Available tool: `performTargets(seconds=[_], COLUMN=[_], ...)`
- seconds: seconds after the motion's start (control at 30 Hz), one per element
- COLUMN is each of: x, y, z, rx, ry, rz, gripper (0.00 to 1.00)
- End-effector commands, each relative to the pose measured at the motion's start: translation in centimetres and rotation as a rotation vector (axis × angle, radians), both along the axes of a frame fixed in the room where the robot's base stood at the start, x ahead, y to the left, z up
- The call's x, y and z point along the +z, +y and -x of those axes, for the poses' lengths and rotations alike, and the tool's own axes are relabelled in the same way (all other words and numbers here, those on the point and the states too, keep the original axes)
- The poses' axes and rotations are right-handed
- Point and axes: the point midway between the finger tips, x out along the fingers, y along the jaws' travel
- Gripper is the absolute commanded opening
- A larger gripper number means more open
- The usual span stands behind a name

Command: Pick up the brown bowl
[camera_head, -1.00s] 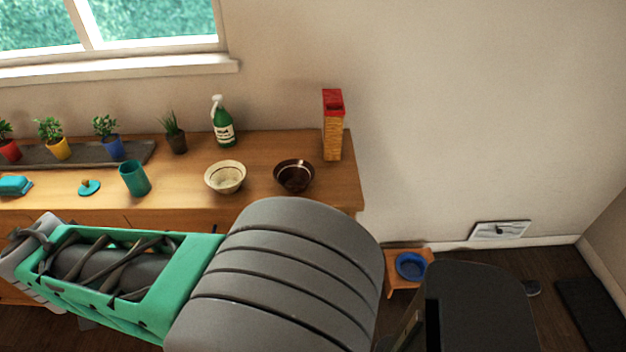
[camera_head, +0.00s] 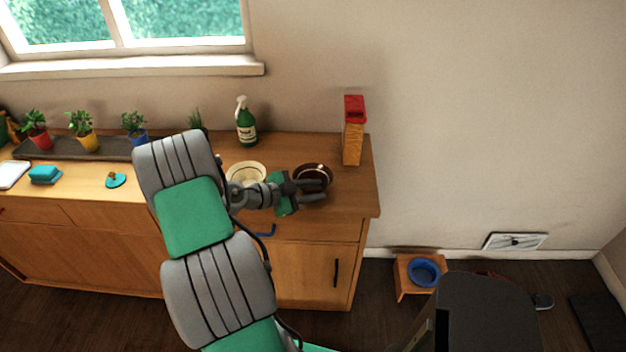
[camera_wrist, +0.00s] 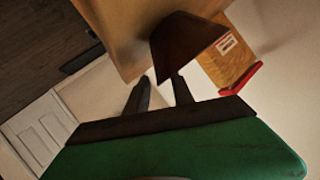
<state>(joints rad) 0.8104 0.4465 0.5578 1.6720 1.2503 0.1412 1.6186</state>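The brown bowl (camera_head: 314,170) sits upright near the right end of the wooden counter in the head view. My gripper (camera_head: 320,189) is at its near side, with its fingers overlapping the bowl's lower edge in that view. In the wrist view, the bowl (camera_wrist: 185,42) is just beyond the fingertips. The right finger's tip meets the bowl's rim in the picture, while the left finger is to the side of the bowl. Whether either finger touches it, I cannot tell.
A cream bowl (camera_head: 245,172) stands just left of the brown bowl, close to my wrist. A red-topped box (camera_head: 353,135) stands behind to the right, and a green spray bottle (camera_head: 246,127) behind to the left. The counter's right edge is close by.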

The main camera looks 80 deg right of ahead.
Motion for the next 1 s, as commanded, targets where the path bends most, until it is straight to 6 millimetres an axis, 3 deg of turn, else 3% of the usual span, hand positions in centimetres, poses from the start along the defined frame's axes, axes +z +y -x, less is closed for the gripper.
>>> performTargets(seconds=[0.23, 0.6, 1.0], x=[-0.13, -0.14, -0.15], y=[-0.19, -0.16, -0.16], z=[0.15, 0.12, 0.11], rx=[0.001, 0.000, 0.001], ry=[-0.001, -0.001, -0.001], rz=[0.001, -0.001, -0.002], gripper=[0.28, 0.00, 0.00])
